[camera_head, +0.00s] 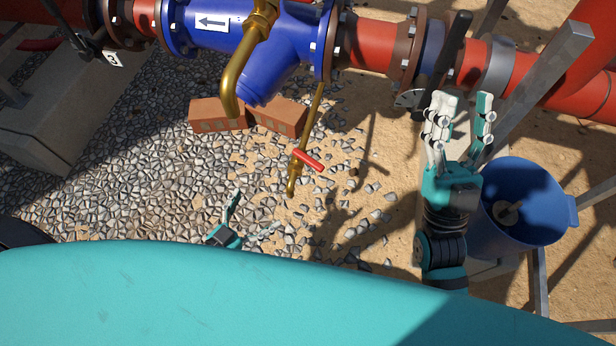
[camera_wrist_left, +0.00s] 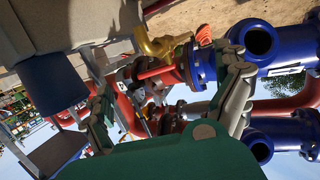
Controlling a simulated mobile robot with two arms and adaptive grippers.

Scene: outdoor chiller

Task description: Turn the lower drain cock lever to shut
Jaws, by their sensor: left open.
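The lower drain cock has a red lever (camera_head: 307,160) on a thin brass pipe (camera_head: 311,118) that hangs below the blue strainer body. The lever lies slanted across the pipe in the head view. My left gripper (camera_head: 232,209) is low over the gravel, to the left of the lever and apart from it; my teal body hides most of it. Its two spread fingers show in the left wrist view (camera_wrist_left: 163,75), empty, with pipework beyond. I cannot tell the lever for sure there. My right gripper (camera_head: 463,103) is raised at the right, fingers apart and empty.
The blue strainer body (camera_head: 235,32) and its thick brass elbow (camera_head: 240,70) are above. Bricks (camera_head: 217,115) lie on the gravel behind the thin pipe. A blue bucket (camera_head: 520,205) and steel struts (camera_head: 545,75) stand at the right. Open ground surrounds the lever.

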